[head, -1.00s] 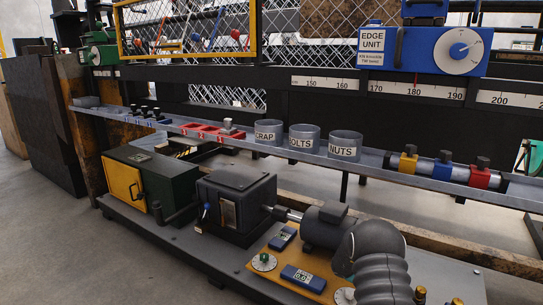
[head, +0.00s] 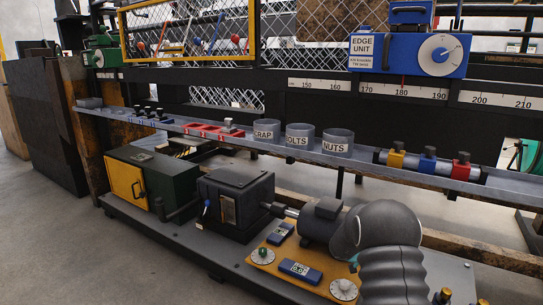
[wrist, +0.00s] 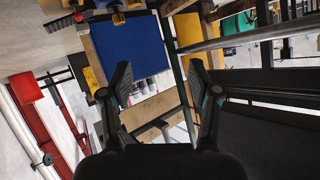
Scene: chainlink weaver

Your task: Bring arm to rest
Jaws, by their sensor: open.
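My gripper (wrist: 162,95) shows in the wrist view with its two black fingers spread apart. It is open and nothing is between the fingers. In the head view the grey ribbed sleeve and rounded joint at the lower right are part of my arm. My gripper's fingers are not in the head view. Past the fingers, the wrist view shows a blue panel (wrist: 130,45) and a wooden beam (wrist: 152,108), both apart from the gripper.
A grey shelf (head: 270,152) holds SCRAP, BOLTS and NUTS cups (head: 337,141). Below are a motor (head: 322,220), a dark gearbox (head: 237,203) and a green cabinet with a yellow door (head: 125,181). The blue edge unit (head: 408,52) sits above. Grey floor (head: 50,250) is clear at left.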

